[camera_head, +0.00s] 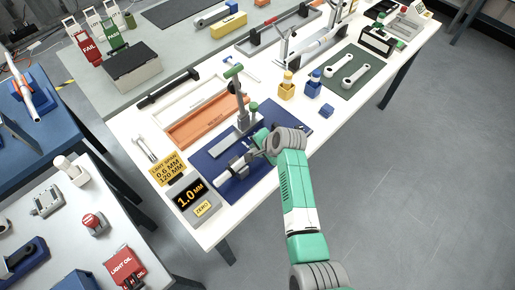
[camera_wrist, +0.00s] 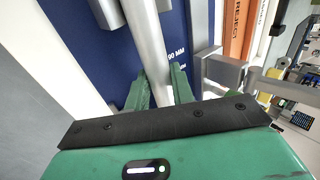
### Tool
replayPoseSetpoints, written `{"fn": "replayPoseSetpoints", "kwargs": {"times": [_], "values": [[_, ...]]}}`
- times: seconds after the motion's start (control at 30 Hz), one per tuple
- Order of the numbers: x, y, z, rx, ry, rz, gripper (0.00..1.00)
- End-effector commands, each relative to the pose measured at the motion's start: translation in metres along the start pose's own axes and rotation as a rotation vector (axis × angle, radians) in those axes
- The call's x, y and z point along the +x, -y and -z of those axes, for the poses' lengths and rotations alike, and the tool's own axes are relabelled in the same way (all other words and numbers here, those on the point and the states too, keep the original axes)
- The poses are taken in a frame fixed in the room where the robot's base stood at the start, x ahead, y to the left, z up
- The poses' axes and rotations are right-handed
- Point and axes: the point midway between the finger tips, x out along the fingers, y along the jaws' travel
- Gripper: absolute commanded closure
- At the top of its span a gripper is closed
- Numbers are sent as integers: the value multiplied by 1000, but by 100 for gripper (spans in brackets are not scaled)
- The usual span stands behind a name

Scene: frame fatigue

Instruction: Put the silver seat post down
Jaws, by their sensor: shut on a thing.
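The silver seat post (camera_wrist: 150,45) is a smooth round tube running up the wrist view between my green fingers. My gripper (camera_wrist: 159,88) is shut on it. In the head view my gripper (camera_head: 259,146) is over the blue mat (camera_head: 206,160), and part of the post (camera_head: 236,164) shows to its lower left, low over the mat. Whether the post touches a support there cannot be told. My gripper hides part of the post.
A grey gauge stand (camera_head: 241,104) with green parts rises close behind my gripper. A display reading 1.0 MM (camera_head: 190,194) stands at the mat's left end. An orange reject tray (camera_head: 198,128) and a white tray (camera_head: 186,103) lie behind. Yellow and blue blocks (camera_head: 286,91) stand to the right.

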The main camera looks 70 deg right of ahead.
Motion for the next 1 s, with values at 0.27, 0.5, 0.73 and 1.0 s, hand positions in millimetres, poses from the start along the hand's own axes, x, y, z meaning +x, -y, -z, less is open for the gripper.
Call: {"fn": "replayPoseSetpoints", "kwargs": {"times": [0.27, 0.5, 0.73, 1.0], "values": [[0, 0, 0, -1, 1, 0, 54], [4, -2, 0, -1, 1, 0, 54], [-40, 4, 0, -3, 0, 3, 54], [-74, 6, 1, -1, 1, 1, 54]]}}
